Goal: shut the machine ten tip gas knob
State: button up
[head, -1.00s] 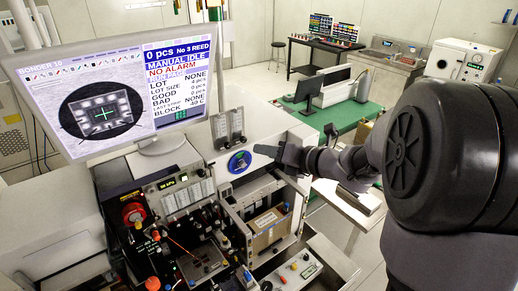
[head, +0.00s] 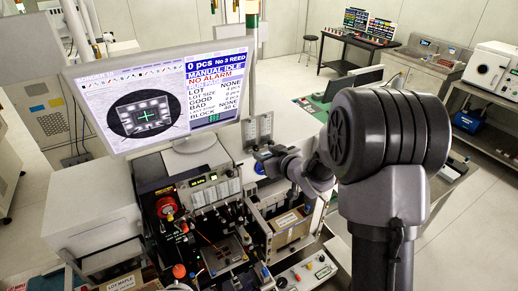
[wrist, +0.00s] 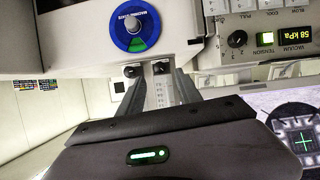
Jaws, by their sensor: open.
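My gripper (wrist: 158,78) is open and empty. In the wrist view its fingers lie below the dial, apart from it. In the head view my gripper (head: 279,164) is close at the dial's right and hides part of it; contact cannot be told there.
A gauge panel (head: 258,129) with small black knobs stands just above the dial. The monitor (head: 160,95) is to the left. Open floor (head: 470,210) is at the right.

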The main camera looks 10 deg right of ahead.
aim_at(257, 149)
jog(key=x, duration=0.5)
jog(key=shift+w, duration=0.1)
jog(key=shift+p, duration=0.3)
grip_shut()
